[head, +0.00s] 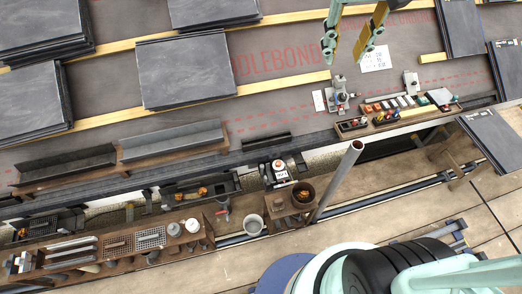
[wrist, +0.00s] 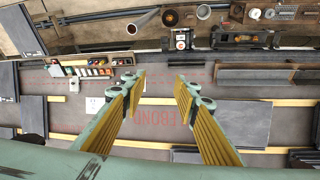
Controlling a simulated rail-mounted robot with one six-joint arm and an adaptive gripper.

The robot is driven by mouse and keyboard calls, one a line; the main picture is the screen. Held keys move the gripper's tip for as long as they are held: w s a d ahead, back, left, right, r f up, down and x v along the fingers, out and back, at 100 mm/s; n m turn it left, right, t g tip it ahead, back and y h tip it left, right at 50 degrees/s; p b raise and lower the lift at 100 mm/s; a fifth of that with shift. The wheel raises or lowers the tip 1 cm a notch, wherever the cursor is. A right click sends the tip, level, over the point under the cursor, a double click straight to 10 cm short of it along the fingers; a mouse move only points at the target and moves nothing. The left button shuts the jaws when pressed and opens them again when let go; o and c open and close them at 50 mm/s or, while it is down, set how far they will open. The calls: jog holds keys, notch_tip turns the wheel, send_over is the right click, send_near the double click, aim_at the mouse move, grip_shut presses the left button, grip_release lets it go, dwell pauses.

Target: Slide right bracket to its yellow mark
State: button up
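My gripper (head: 346,52) is open and empty above the grey roof underlay in the head view. Its two yellow-padded fingers stand wide apart in the wrist view (wrist: 158,82), with only underlay and red lettering between them. One small grey metal fitting (head: 340,95) stands just below the gripper in the head view, apart from it. A second upright grey fitting (head: 411,83) stands farther right, behind a tray of small parts. I cannot tell which piece is the right bracket. I cannot make out its yellow mark.
Dark slate stacks (head: 185,70) lie across yellow battens (head: 110,48). A parts tray (head: 400,113) sits near the eave on the right. Grey channel lengths (head: 175,141) lie along the eave at left. A grey pipe (head: 340,180) rises beside the tool bench (head: 110,245).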

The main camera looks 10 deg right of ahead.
jog(key=w+a+f+g, duration=0.1)
jog(key=w+a+f, duration=0.2)
jog(key=w+f, duration=1)
jog(key=w+a+f, duration=0.2)
jog(key=w+f, duration=0.8)
jog(key=f, duration=0.6)
jog(key=s+a+f, duration=0.1)
jog(key=a+f, duration=0.2)
jog(key=f, duration=0.9)
jog(key=s+a+f+g+y+p, duration=0.1)
jog(key=a+f, duration=0.2)
jog(key=f, duration=1)
jog(key=s+a+f+g, duration=0.1)
jog(key=a+f, duration=0.2)
jog(key=f, duration=1)
jog(key=shift+s+a+n+y, duration=0.2)
jog(key=shift+n+y, duration=0.1)
jog(key=shift+y, duration=0.1)
jog(key=shift+f, duration=0.1)
jog(key=b, duration=0.3)
send_over(262, 165)
jog(key=shift+s+d+f, duration=0.1)
jog(key=shift+d+f, duration=0.05)
jog(key=shift+f, duration=1.3)
jog(key=shift+s+d+f, duration=0.1)
jog(key=shift+f, duration=1.3)
jog(key=shift+a+f+b, duration=0.2)
jog(key=shift+f+b, duration=1.25)
jog(key=shift+f, duration=2.4)
